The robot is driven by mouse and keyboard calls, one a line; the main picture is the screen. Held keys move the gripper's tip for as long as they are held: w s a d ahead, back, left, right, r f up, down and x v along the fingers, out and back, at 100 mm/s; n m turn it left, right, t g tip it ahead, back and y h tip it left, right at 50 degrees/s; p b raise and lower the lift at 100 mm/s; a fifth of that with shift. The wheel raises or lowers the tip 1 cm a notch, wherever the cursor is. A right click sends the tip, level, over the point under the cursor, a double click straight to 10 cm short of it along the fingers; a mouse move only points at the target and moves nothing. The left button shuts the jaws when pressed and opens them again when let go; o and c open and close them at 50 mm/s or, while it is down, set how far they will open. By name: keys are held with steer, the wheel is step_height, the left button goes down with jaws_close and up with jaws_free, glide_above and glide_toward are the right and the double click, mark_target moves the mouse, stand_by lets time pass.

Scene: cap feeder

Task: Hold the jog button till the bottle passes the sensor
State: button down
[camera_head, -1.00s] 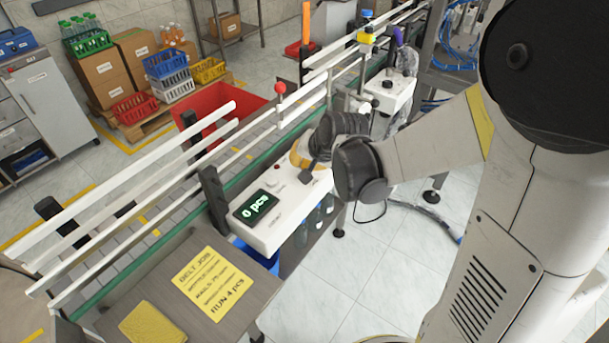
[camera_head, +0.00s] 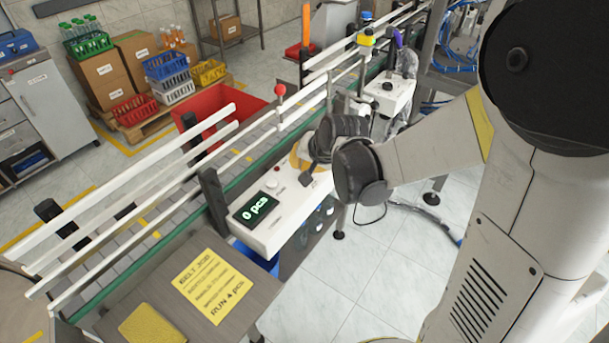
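The white control box (camera_head: 262,236) stands beside the conveyor, with a lit display (camera_head: 256,207) reading "0 pcs". My gripper (camera_head: 307,178) is low over the far end of this box, at a yellow patch (camera_head: 297,160). Its dark finger part points down at the box top. I cannot tell whether it touches, or whether it is open or shut. No jog button can be made out there; the gripper may hide it. A small yellow device (camera_head: 365,40) sits at the far rails, with a blue-topped item (camera_head: 366,16) just behind it. I cannot tell which is sensor or bottle.
White guard rails (camera_head: 150,190) line the green-edged conveyor (camera_head: 130,270). A red-ball lever (camera_head: 280,90) rises beside the rails. A yellow job sheet (camera_head: 212,285) and yellow pad (camera_head: 150,325) lie on the near table (camera_head: 240,318). A second white box (camera_head: 390,95) stands farther along.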

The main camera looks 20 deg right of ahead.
steer(key=shift+f+b, duration=0.4)
steer(key=shift+f, duration=0.05)
